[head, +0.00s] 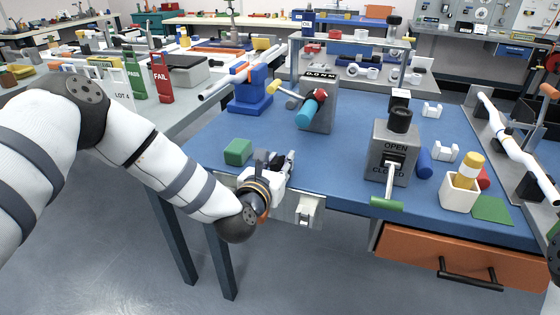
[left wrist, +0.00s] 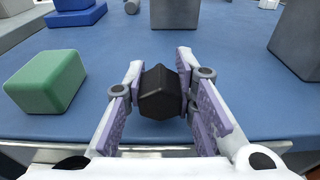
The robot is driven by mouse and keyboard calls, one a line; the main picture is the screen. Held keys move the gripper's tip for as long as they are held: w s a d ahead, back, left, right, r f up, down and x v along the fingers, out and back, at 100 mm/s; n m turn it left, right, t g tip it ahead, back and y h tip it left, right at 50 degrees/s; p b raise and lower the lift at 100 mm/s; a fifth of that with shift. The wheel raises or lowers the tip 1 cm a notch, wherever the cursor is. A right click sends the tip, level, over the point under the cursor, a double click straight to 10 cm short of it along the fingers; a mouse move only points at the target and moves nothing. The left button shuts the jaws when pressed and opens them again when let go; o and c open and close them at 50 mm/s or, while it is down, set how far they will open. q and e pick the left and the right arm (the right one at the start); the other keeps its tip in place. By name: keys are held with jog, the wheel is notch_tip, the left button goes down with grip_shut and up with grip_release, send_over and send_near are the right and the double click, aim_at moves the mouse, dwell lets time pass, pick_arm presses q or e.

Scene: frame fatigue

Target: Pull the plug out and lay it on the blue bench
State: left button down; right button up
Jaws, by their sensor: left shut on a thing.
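A black, faceted block that looks like the plug (left wrist: 162,92) sits between the purple pads of my left gripper (left wrist: 160,70) in the left wrist view. The pads press on it from both sides. In the head view my left gripper (head: 281,165) is over the front edge of the blue bench (head: 335,165), beside the green block (head: 238,151). The plug is not clear there. I cannot tell whether it touches the bench top. A grey plate with a white fitting (head: 308,207) is on the bench's front edge, just right of the gripper. My right gripper is not in view.
The green block also shows in the left wrist view (left wrist: 45,80). A grey box with a lever (head: 390,150), a white cup (head: 459,193) and a blue stand (head: 250,92) are on the bench. An orange drawer (head: 455,255) is below. The bench middle is clear.

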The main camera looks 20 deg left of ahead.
pick_arm(q)
jog(key=shift+f, duration=0.5)
jog(key=c, duration=1.2)
grip_release()
jog(key=shift+c, duration=0.2)
jog(key=s+r, duration=0.2)
jog(key=s, duration=1)
jog(key=shift+a, duration=0.25)
